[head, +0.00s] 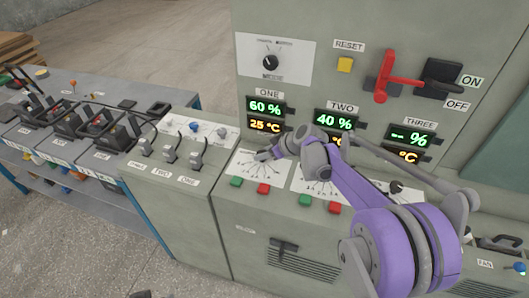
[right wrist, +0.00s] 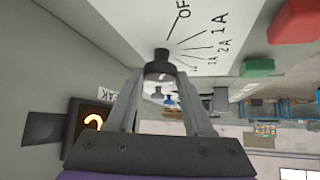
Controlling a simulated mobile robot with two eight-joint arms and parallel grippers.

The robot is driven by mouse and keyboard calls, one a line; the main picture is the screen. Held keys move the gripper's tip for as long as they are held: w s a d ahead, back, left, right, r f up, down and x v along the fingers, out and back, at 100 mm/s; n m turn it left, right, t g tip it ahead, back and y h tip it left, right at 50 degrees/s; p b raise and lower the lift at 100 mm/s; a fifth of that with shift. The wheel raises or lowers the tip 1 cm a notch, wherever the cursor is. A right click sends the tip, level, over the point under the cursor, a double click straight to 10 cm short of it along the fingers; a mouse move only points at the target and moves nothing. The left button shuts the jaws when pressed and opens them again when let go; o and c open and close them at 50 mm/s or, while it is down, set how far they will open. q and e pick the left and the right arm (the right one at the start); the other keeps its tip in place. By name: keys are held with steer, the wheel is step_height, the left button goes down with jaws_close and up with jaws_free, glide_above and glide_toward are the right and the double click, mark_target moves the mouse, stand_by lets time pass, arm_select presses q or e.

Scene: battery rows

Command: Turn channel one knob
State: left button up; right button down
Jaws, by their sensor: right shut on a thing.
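The channel one knob (right wrist: 161,58) is a small black knob on a white dial plate marked OFF, 1A, 2A and more. My right gripper (right wrist: 160,72) is shut on it in the right wrist view. In the head view my right gripper (head: 266,154) reaches the channel one dial plate (head: 245,172) from the right and hides the knob. The display labelled ONE (head: 266,107) above reads 60 % and 25 °C. My left gripper does not show.
Displays TWO (head: 336,120) and THREE (head: 410,137) sit to the right. Green (head: 236,182) and red (head: 263,188) buttons lie just below the dial. A red lever (head: 399,82) and a yellow reset button (head: 344,64) are above. A bench with batteries (head: 70,125) stands left.

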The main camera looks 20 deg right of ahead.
steer(key=shift+s+f, duration=0.1)
steer(key=shift+c, duration=1.4)
jaws_free()
steer(key=v, duration=1.1)
